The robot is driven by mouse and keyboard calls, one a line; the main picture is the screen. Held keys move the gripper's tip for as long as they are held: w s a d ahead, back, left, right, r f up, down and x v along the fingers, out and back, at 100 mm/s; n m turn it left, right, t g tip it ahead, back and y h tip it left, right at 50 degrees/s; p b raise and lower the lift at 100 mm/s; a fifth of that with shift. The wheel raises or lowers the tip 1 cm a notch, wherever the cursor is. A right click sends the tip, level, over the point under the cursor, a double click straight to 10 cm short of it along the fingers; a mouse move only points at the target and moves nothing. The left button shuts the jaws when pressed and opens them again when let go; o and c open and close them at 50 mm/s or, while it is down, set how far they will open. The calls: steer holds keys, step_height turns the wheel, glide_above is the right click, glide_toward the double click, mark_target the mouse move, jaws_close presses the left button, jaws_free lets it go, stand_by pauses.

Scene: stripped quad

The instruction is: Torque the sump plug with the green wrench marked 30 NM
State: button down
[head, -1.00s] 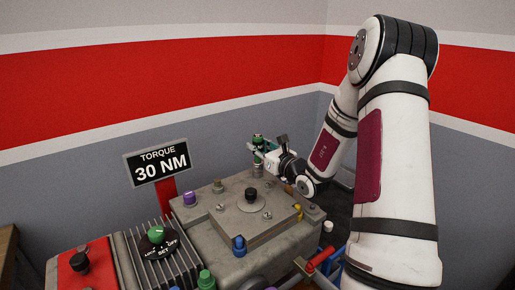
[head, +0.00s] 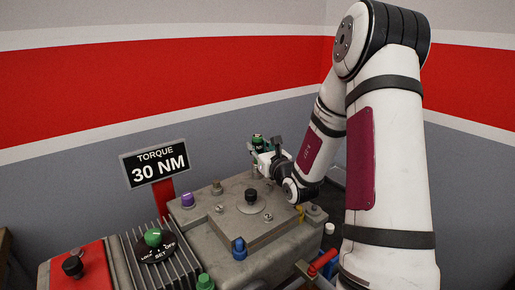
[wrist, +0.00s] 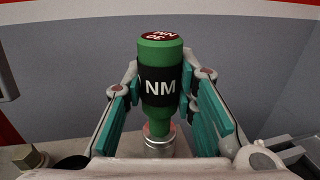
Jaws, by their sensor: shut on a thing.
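The green wrench (wrist: 160,92) stands upright between my gripper's teal fingers in the wrist view. It has a black band lettered "NM" and a dark red top cap with white lettering. My gripper (wrist: 163,108) is shut on its handle. A silver collar (wrist: 160,146) shows below the handle; what lies under it is hidden by my gripper. In the head view, my gripper (head: 262,150) and the wrench's green top (head: 257,139) are behind the grey housing's far edge. I cannot tell which part is the sump plug.
A sign (head: 155,163) reads "TORQUE 30 NM". The grey housing (head: 215,235) carries a black knob (head: 251,196), a purple cap (head: 187,200) and a blue cap (head: 239,248). A green-knobbed dial (head: 153,237) is at front left. A red-handled lever (head: 322,263) is at front right.

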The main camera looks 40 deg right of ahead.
steer(key=shift+d+n+y+p, duration=0.15)
steer(key=shift+n+y+p, duration=0.2)
steer(key=shift+n+y, duration=0.85)
steer(key=shift+y, duration=0.7)
steer(key=shift+p, duration=0.3)
steer(key=shift+n+g+y+p, duration=0.3)
steer(key=shift+n+y+p, duration=0.15)
steer(key=shift+n+y, duration=1.5)
steer(key=shift+n+g+y+b, duration=0.15)
steer(key=shift+n+g+y, duration=0.55)
steer(key=shift+y, duration=0.85)
steer(key=shift+n+g+y+b, duration=0.15)
steer(key=shift+n+g+y, duration=0.55)
steer(key=shift+y, duration=0.8)
steer(key=shift+s+r+m+t+h+p, duration=0.1)
steer(key=shift+m+t+h+p, duration=0.45)
steer(key=shift+h, duration=0.25)
steer(key=shift+m+t+h, duration=0.45)
steer(key=shift+m+h, duration=0.15)
steer(key=shift+h, duration=0.2)
